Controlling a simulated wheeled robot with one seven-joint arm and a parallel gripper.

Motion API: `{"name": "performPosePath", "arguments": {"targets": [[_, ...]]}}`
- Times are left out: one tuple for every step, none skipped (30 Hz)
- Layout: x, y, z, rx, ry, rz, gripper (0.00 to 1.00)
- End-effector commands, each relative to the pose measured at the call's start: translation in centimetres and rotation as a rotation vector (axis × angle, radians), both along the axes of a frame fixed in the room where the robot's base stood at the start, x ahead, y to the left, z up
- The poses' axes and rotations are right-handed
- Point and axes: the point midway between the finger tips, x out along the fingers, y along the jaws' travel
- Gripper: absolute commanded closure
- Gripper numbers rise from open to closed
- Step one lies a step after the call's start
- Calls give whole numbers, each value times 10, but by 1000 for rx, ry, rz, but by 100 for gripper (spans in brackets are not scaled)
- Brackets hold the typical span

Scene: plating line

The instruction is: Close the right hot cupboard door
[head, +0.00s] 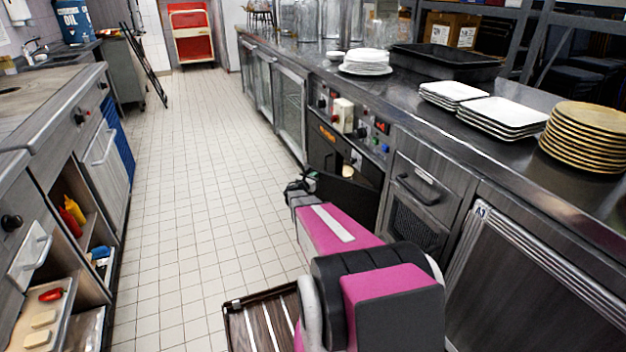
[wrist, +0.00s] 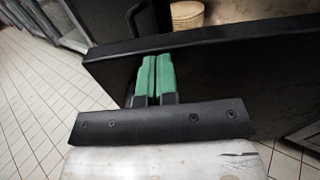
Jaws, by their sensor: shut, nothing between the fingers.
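The right hot cupboard door (head: 348,198) is a dark panel standing open, swung out from the counter front into the aisle. In the wrist view the door (wrist: 240,85) crosses the picture as a broad black panel with its top edge toward the cupboard. My gripper (head: 300,184) is beside the outer face of the door. In the wrist view my gripper (wrist: 153,62) has its green fingertips together and empty, lying over the door face close to its top edge. I cannot tell whether they touch it. My arm hides part of the door in the head view.
A drawer front (head: 418,180) is right of the opening. The tiled aisle (head: 200,180) is clear to the left. Plates (head: 500,115) stand on the counter above.

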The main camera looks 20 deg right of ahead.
Motion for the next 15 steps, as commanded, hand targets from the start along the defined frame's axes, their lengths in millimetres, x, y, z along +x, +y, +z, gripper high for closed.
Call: {"name": "performPosePath", "arguments": {"targets": [[10, -7, -2, 1, -2, -23, 100], [14, -11, -2, 0, -2, -40, 100], [19, -17, -2, 0, -2, -63, 100], [24, -23, -2, 1, -3, -82, 100], [28, -28, -2, 0, -2, -103, 100], [33, -36, -2, 0, -2, -131, 100], [37, -42, -2, 0, -2, -153, 100], [41, -48, -2, 1, -2, -175, 100], [45, -56, -2, 1, -2, -204, 100], [48, -62, -2, 1, -2, -225, 100], [52, -68, -2, 0, -2, -246, 100], [55, -76, -2, 2, -3, -273, 100], [58, -81, -1, 0, -2, -293, 100], [60, -87, -2, 0, -1, -311, 100], [62, -95, -2, 0, -1, -336, 100]]}}
